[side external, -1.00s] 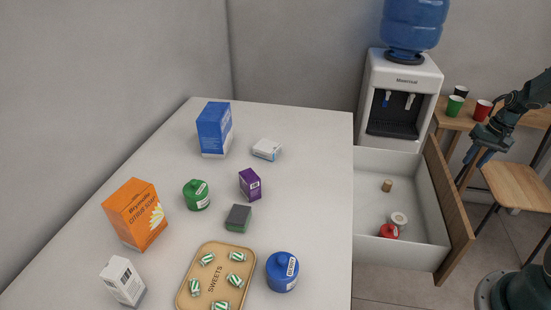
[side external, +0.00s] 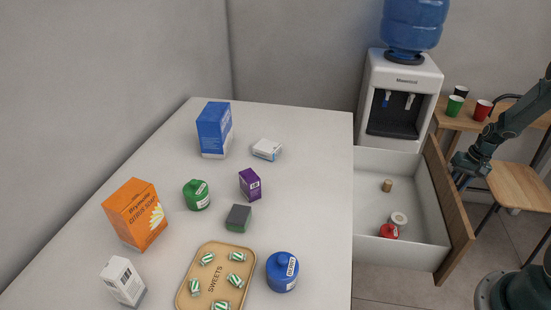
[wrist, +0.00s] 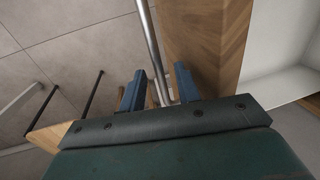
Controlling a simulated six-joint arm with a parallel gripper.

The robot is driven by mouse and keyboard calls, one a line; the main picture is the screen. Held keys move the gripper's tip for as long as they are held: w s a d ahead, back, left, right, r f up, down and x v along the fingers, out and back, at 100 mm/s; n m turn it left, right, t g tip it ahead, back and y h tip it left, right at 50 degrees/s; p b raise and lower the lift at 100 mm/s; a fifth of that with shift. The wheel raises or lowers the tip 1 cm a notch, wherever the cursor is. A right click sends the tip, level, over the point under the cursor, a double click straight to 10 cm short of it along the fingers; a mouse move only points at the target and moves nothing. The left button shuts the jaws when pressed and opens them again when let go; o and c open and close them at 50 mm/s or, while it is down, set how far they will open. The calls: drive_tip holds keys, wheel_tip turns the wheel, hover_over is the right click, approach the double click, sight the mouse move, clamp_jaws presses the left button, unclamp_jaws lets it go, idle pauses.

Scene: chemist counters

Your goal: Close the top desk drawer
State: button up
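The desk drawer (side external: 403,255) stands pulled out at the right side of the white desk, with its wooden front (side external: 449,205) facing right. My gripper (side external: 461,179) is just outside that front, near its upper edge, pointing down. In the wrist view the blue fingers (wrist: 159,80) are spread apart with nothing held. A metal bar (wrist: 151,45), apparently the drawer handle, runs beside the wooden front and shows between the fingers. Whether the fingers touch the bar or front cannot be told.
The drawer holds a cork-like piece (side external: 387,185), a white roll (side external: 399,218) and a red item (side external: 389,231). A water dispenser (side external: 400,95) stands behind it. A wooden stool (side external: 518,186) is to the right. Boxes, jars and a sweets tray (side external: 186,290) occupy the desk top.

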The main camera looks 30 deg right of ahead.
clamp_jaws()
drive_tip(key=shift+a, duration=0.1)
drive_tip(key=w+a, duration=1.9)
drive_tip(key=shift+w+a, duration=0.3)
drive_tip(key=shift+w, duration=0.05)
unclamp_jaws()
wheel_tip(320, 180, up, 14)
drive_tip(key=s+d, duration=0.1)
drive_tip(key=d, duration=0.1)
drive_tip(key=shift+s+f, duration=0.2)
drive_tip(key=shift+s, duration=0.2)
